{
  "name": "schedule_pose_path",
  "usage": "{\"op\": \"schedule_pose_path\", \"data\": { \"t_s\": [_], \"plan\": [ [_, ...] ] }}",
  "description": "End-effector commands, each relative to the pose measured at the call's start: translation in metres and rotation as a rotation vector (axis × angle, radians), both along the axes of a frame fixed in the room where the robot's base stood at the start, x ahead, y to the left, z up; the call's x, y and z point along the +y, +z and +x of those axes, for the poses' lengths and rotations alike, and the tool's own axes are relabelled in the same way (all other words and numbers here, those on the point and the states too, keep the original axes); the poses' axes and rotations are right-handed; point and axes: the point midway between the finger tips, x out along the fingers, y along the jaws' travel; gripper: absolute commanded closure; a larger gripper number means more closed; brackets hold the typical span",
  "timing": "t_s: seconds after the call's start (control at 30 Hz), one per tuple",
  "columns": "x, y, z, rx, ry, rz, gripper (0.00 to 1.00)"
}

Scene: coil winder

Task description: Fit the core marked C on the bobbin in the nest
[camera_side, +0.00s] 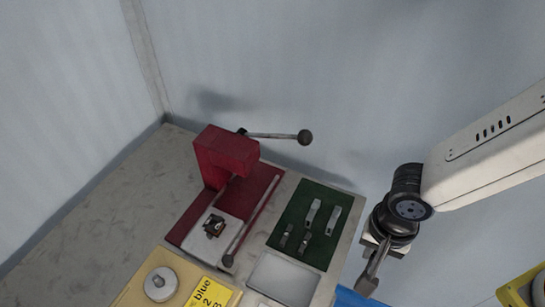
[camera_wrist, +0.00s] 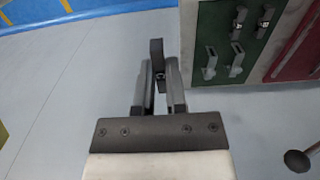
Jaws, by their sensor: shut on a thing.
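In the side view my gripper (camera_side: 374,266) hangs right of the bench, pointing down, clear of the bench top. The bobbin (camera_side: 214,225), small and dark, sits in the nest on a pale plate (camera_side: 203,241) of the red press. Several metal cores lie on the green mat (camera_side: 324,252): two lighter ones (camera_side: 312,213) at the back and two darker ones (camera_side: 286,237) in front.
The red press (camera_side: 226,155) has a ball-ended lever (camera_side: 304,137) reaching right, and a long rod (camera_side: 250,222) beside the nest. A pale tray (camera_side: 283,279), a round metal part (camera_side: 160,284) and a yellow label (camera_side: 211,293) are at the front.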

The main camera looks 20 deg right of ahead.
Motion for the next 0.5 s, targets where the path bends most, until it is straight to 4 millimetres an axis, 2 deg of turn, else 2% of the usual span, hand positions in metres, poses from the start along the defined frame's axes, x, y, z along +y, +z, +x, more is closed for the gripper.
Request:
{"op": "schedule_pose_path", "data": {
  "t_s": [0.5],
  "plan": [
    [0.085, 0.000, 0.073, 0.000, -0.004, 0.000, 1.00]
  ]
}}
